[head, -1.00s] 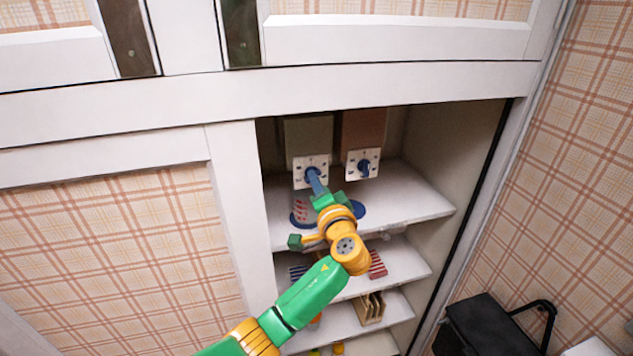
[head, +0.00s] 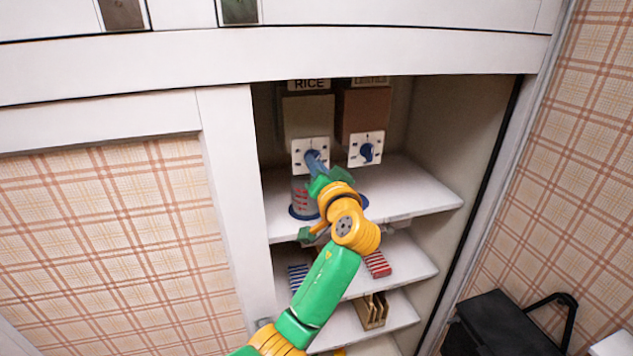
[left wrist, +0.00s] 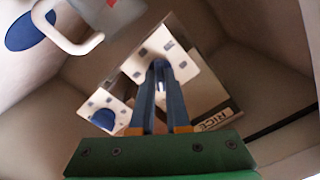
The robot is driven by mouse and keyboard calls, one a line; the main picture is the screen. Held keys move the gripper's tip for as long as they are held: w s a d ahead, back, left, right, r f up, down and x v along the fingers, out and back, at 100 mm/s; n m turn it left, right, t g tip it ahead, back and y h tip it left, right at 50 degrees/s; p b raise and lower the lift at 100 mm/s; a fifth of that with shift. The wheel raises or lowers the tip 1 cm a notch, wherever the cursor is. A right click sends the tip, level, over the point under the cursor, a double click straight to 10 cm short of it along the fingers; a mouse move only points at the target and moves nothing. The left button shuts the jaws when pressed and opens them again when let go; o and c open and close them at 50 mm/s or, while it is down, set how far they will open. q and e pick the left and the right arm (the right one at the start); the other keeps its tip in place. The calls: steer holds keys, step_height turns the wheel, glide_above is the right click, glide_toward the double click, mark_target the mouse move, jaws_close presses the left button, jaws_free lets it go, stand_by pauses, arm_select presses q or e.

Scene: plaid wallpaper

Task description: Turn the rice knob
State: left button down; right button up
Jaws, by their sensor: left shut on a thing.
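The rice dispenser (head: 307,115) is a grey-green box under a RICE label (head: 309,84), on the upper shelf. Its white dial plate (head: 298,145) faces me, with dark marks around the middle. My left gripper (head: 313,158) reaches up to the plate's middle and is shut on the rice knob, which its blue fingers mostly hide. In the left wrist view the fingertips (left wrist: 160,66) meet at the plate's centre, and the RICE label (left wrist: 214,120) shows upside down. The knob's exact angle is hard to tell. My right gripper is not in view.
A brown dispenser (head: 362,112) with a blue knob (head: 367,152) stands close on the right. A clear cup with red marks (head: 303,197) stands on a blue disc below the rice dial. Lower shelves hold a red striped box (head: 377,264) and a wooden rack (head: 371,311).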

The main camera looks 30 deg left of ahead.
arm_select(q)
steer(key=shift+n+b, duration=3.4)
steer(key=shift+n, duration=0.2)
steer(key=c, duration=0.9)
jaws_free()
steer(key=b+v, duration=0.3)
steer(key=v, duration=0.4)
